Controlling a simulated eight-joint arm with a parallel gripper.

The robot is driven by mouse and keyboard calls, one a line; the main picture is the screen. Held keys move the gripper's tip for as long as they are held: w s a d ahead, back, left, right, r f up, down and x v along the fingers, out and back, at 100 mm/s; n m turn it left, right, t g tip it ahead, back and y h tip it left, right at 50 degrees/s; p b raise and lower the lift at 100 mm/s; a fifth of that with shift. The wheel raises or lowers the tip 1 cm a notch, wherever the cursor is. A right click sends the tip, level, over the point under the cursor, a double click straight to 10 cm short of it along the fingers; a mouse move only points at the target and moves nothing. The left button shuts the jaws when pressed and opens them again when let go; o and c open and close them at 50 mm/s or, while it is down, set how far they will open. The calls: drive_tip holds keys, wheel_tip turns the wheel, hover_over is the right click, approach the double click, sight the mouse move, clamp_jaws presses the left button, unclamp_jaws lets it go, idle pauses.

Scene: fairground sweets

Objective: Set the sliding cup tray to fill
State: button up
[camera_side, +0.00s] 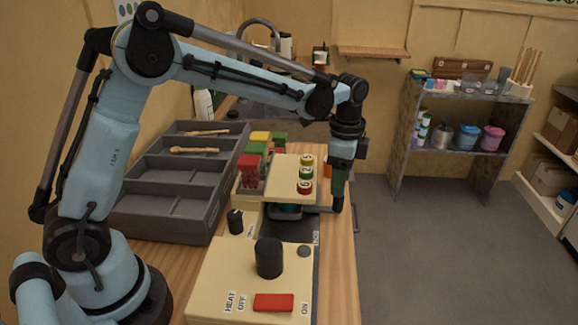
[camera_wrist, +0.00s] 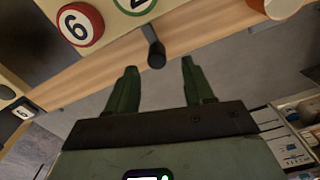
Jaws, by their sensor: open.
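The sliding cup tray (camera_side: 284,213) is a dark slide under the cream dispenser head (camera_side: 283,172), with a dark cup-like shape partly hidden on it. A dark bar reaches right from it to a black knob (camera_side: 338,205). In the wrist view a black peg-like knob (camera_wrist: 153,48) stands just beyond and between my fingertips. My gripper (camera_side: 337,192) hangs down at the knob in the side view. In the wrist view my gripper (camera_wrist: 158,66) has its two green fingers apart with nothing between them.
A cream box with a red switch (camera_side: 273,303) marked HEAT and a black cylinder (camera_side: 268,258) stand in front. A grey compartment tray (camera_side: 160,213) holds wooden sticks at left. Red, green and yellow numbered discs (camera_side: 305,174) sit on the head. Open floor lies right.

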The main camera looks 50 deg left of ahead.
wheel_tip(320, 180, up, 7)
drive_tip(key=shift+f, duration=0.2)
drive_tip(key=shift+f, duration=0.1)
wheel_tip(320, 180, down, 12)
drive_tip(key=shift+r, duration=0.1)
drive_tip(key=shift+s+d, duration=0.65)
drive_tip(key=shift+o, duration=0.4)
idle(0.5)
